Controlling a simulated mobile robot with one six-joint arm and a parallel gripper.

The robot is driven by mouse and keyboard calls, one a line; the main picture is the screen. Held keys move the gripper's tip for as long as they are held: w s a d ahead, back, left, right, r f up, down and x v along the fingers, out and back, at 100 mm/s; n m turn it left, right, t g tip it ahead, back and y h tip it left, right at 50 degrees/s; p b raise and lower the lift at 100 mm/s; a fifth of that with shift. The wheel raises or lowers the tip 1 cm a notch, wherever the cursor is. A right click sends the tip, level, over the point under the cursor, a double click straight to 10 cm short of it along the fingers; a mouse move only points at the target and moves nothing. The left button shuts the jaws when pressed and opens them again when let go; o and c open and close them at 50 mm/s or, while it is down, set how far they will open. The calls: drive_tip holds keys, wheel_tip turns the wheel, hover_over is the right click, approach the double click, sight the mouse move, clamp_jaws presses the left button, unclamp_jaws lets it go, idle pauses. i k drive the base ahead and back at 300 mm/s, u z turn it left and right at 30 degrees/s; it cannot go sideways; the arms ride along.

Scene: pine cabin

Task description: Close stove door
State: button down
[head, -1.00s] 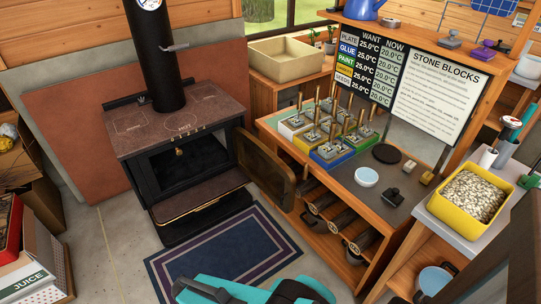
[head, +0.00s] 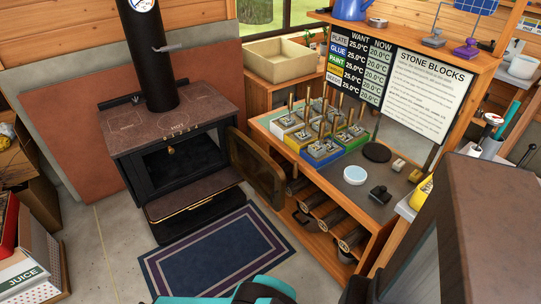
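The black stove (head: 140,178) stands at the left of the head view, with a reddish-brown top and a dark, open firebox. Its door (head: 258,170), a dark frame with a brownish glass pane, hangs wide open from the stove's right front edge. It reaches out toward the wooden bench, and I cannot tell whether it touches it. My gripper cannot be made out in the head view. Only teal and dark parts of my own body show at the bottom edge, below the rug and apart from the door.
A blue striped rug (head: 215,250) lies on the floor before the stove. The wooden bench (head: 318,240) right of the door holds stone blocks, a white bowl (head: 355,175) and logs below. A large dark brown block shape fills the lower right. Floor left of the rug is clear.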

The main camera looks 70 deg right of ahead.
sight(255, 165)
drive_tip(key=u, duration=0.05)
drive_tip(key=k, duration=0.8)
drive_tip(key=z, duration=1.15)
drive_tip(key=i, duration=1.05)
drive_tip(key=u, duration=0.15)
